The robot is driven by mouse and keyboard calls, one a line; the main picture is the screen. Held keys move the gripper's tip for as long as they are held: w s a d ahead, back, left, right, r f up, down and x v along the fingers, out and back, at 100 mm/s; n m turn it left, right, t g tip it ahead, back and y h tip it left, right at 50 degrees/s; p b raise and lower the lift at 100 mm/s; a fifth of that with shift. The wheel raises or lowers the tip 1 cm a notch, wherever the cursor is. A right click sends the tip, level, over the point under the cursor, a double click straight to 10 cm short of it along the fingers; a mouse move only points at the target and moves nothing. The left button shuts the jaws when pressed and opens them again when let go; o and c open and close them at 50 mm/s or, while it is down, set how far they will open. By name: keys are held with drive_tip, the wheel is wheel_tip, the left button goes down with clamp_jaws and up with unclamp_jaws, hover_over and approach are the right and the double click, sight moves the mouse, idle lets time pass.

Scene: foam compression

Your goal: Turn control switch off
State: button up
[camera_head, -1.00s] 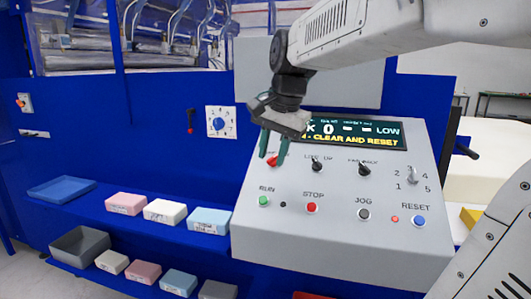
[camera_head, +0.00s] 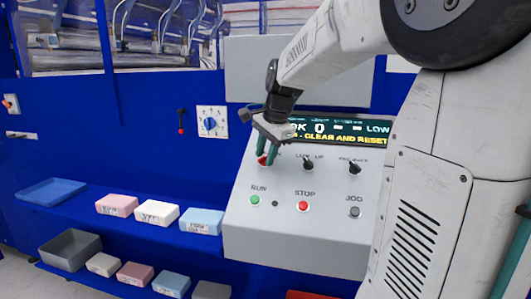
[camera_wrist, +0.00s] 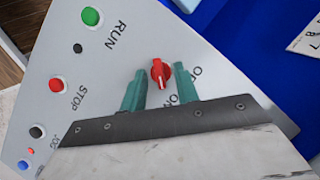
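The control switch is a red rotary knob (camera_wrist: 161,74) with a white mark, on the sloped grey control panel (camera_wrist: 100,70). In the wrist view it sits between the two green fingers of my gripper (camera_wrist: 159,70), with a gap on each side. The fingers are open and point at the panel. The lettering beside the knob is partly hidden by the fingers. In the head view my gripper (camera_head: 267,150) is at the panel's upper left, and its fingers partly cover the red knob (camera_head: 263,161).
Two black knobs (camera_head: 308,163) are to the right on the panel. Below are a green RUN button (camera_head: 255,199) and a red STOP button (camera_head: 303,206). A display (camera_head: 345,130) is above. Foam blocks (camera_head: 157,212) lie on a blue shelf at left. My arm hides the panel's right side.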

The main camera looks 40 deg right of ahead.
drive_tip(key=c, duration=0.7)
drive_tip(key=shift+o, duration=0.2)
drive_tip(key=shift+n, duration=0.3)
drive_tip(key=n+g, duration=0.1)
drive_tip(key=n, duration=0.2)
drive_tip(key=shift+w+a+g, duration=0.1)
drive_tip(key=shift+w+g, duration=0.15)
drive_tip(key=shift+g, duration=0.15)
drive_tip(key=n, duration=0.2)
drive_tip(key=n+g+h, duration=0.1)
drive_tip(key=n, duration=0.1)
drive_tip(key=shift+w+a+r+g, duration=0.1)
drive_tip(key=shift+w+g, duration=0.05)
drive_tip(key=shift+g, duration=0.15)
drive_tip(key=n+g+h, duration=0.1)
drive_tip(key=n, duration=0.2)
drive_tip(key=shift+a+h, duration=0.1)
drive_tip(key=shift+h, duration=0.2)
drive_tip(key=shift+w+a+n+g+h, duration=0.1)
drive_tip(key=shift+n+g+h, duration=0.35)
drive_tip(key=shift+n, duration=1.35)
drive_tip(key=shift+h, duration=0.25)
